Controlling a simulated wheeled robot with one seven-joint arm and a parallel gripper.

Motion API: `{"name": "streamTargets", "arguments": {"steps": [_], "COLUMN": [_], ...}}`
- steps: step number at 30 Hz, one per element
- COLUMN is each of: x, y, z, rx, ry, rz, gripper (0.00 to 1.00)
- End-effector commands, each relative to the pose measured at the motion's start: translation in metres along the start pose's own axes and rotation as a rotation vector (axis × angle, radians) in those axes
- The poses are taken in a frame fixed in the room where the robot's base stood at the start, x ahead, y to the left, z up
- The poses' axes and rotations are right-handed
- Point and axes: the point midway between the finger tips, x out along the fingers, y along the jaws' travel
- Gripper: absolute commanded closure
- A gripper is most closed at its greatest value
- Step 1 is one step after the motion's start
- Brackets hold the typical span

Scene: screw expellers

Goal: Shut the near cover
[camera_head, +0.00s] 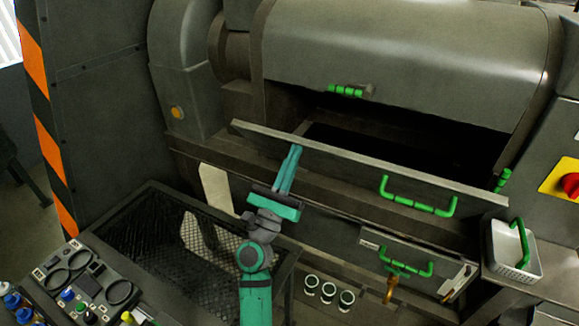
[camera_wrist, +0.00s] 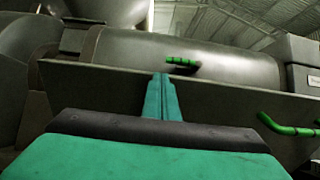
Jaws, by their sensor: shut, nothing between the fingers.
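The near cover (camera_head: 345,165) is a long grey panel on the front of the machine, with a green bar handle (camera_head: 418,197) at its right part. It stands tilted open, leaving a dark opening (camera_head: 400,150) behind it. My gripper (camera_head: 295,150) is shut and empty, with its fingertips at the upper edge of the cover's left part, left of the handle. In the wrist view the closed fingers (camera_wrist: 163,80) overlap the cover (camera_wrist: 230,105) near its top edge. I cannot tell whether they touch it.
A rounded upper cover (camera_head: 400,55) with a small green handle (camera_head: 346,90) is above the opening. Below are a lower hatch (camera_head: 400,255) with a green handle and several dark-rimmed round parts. A mesh-floored bin (camera_head: 150,255) is at lower left, and a white basket (camera_head: 512,250) at right.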

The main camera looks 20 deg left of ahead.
Motion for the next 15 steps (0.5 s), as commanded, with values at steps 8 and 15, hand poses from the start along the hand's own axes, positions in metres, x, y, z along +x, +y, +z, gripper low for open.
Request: {"name": "streamTargets", "arguments": {"steps": [8,15], "x": [0.0006,0.0098], "y": [-0.0002,-0.0005], "z": [-0.0002,0.0009], "rx": [0.0,0.001], "ry": [0.0,0.0], "rz": [0.0,-0.002], "gripper": [1.0,1.0]}}
